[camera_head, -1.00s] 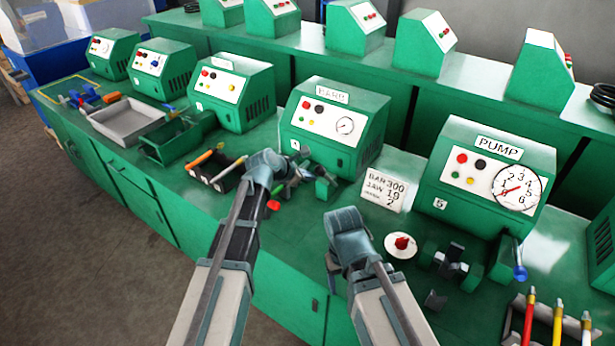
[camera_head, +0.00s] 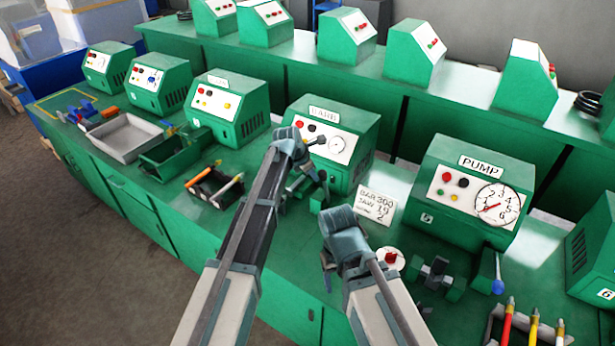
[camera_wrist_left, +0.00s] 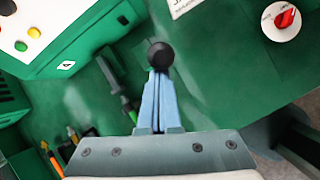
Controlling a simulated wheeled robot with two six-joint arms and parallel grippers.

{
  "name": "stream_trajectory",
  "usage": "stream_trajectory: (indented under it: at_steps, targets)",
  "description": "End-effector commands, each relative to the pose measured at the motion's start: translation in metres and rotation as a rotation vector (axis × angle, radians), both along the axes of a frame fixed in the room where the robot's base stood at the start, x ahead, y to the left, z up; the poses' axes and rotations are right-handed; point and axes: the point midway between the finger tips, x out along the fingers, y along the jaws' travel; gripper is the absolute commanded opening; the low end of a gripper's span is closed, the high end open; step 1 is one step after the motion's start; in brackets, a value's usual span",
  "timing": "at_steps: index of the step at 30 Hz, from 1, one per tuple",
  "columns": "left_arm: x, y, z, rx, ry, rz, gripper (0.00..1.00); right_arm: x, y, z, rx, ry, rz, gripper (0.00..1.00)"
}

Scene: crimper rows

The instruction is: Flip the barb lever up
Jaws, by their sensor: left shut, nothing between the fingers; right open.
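The green barb machine (camera_head: 345,118) stands at mid-row, with a "BARB" label, buttons and a gauge on its sloped face. My left gripper (camera_head: 306,143) is shut in front of that face; its closed fingers also show in the left wrist view (camera_wrist_left: 158,100). A round black knob (camera_wrist_left: 160,55) appears right at the fingertips there; whether it touches them is unclear. The lever's shaft is hidden, so its angle cannot be told. My right gripper (camera_head: 328,268) is open and empty over the bench front, left of a white dial with a red knob (camera_head: 390,258).
The pump machine (camera_head: 470,195) stands to the right, its blue-knobbed lever (camera_head: 498,286) hanging down. A value card (camera_head: 375,205) stands between the two machines. A tool holder (camera_head: 214,188) and a grey tray (camera_head: 125,137) lie to the left. More machines line the back bench.

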Motion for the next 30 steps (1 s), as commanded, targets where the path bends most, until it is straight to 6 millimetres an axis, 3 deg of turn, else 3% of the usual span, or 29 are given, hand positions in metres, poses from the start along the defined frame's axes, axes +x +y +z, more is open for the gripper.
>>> stream_trajectory:
  at_steps: [1,10,19,30]
  targets:
    - [0.017,-0.007,0.013,0.019,0.034,-0.003,0.00,0.000,0.000,0.017,0.000,0.000,-0.001,0.69]
    - [0.054,-0.030,0.019,0.129,0.222,-0.002,0.00,0.000,0.000,0.039,0.001,0.000,-0.007,0.69]
    - [0.072,-0.041,0.020,0.150,0.257,0.001,0.00,0.000,0.000,0.040,0.002,0.000,-0.008,0.69]
    - [0.079,-0.047,0.020,0.146,0.253,0.000,0.00,0.000,0.000,0.041,0.002,0.000,-0.008,0.69]
